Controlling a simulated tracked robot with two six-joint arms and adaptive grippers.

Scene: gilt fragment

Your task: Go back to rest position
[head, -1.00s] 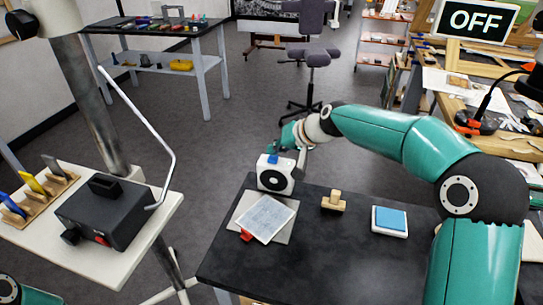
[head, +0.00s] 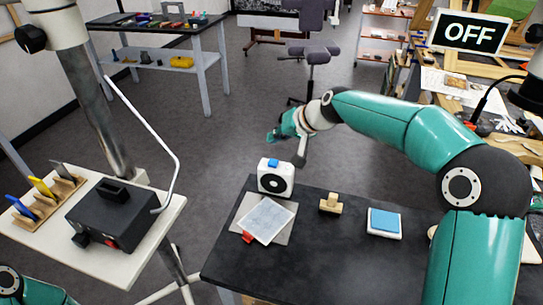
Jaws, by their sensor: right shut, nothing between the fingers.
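My right arm reaches from the right side over the dark table (head: 330,268). Its right gripper (head: 272,136) is past the table's far edge, above the floor, shut and empty. It is apart from the white box with a black round front and blue top (head: 275,178), which stands at the table's far left corner. My left gripper is not in view; only a piece of my left arm shows at the bottom left corner.
On the dark table are a sheet on a grey pad (head: 267,219), a red piece (head: 249,238), a wooden block (head: 331,203) and a blue-topped pad (head: 384,222). A white table (head: 120,265) at left holds a black device (head: 112,214). An office chair (head: 315,60) stands behind.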

